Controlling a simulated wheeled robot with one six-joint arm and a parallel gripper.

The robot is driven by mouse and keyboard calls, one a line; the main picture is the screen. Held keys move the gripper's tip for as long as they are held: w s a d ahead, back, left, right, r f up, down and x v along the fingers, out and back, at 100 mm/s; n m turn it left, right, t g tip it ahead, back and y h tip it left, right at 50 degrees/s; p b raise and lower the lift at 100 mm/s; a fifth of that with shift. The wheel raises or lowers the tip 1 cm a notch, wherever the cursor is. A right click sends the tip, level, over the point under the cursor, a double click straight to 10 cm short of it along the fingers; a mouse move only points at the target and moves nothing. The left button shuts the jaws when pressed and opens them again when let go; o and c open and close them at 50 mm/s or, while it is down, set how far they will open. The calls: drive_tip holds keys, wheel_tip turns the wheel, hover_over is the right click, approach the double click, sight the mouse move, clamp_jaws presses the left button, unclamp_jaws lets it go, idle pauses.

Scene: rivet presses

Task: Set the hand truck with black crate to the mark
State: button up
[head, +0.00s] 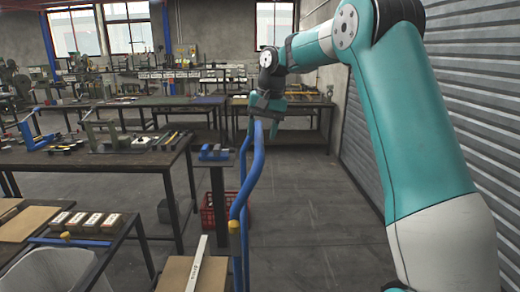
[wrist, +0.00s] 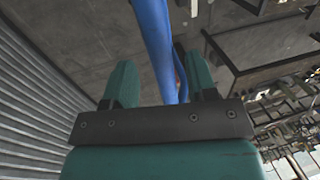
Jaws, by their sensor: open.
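A blue tubular frame (head: 246,178), which looks like the hand truck's handle, stands upright in front of me in the head view, with a yellow end piece (head: 234,226). In the wrist view its blue tube (wrist: 155,38) runs between the fingers. My gripper (head: 266,112) is at the top of the frame. In the wrist view my gripper (wrist: 161,82) is open, with one green finger on each side of the tube; I cannot tell whether they touch it. The hand truck's lower part is out of view. I see no black crate and no floor mark.
A workbench (head: 95,160) with presses stands at left, and a lower table (head: 70,240) with small boxes is nearer. A red crate (head: 208,218) sits on the floor behind the frame. Clear floor (head: 310,200) lies to the right, up to a grey shutter wall (head: 460,110).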

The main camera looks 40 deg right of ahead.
drive_tip(key=shift+w+a+f, duration=0.1)
drive_tip(key=shift+a+f, duration=0.05)
drive_tip(key=shift+f, duration=0.5)
drive_tip(key=shift+w+a+f, duration=0.1)
drive_tip(key=shift+f, duration=0.55)
clamp_jaws()
drive_tip(key=shift+s, duration=0.1)
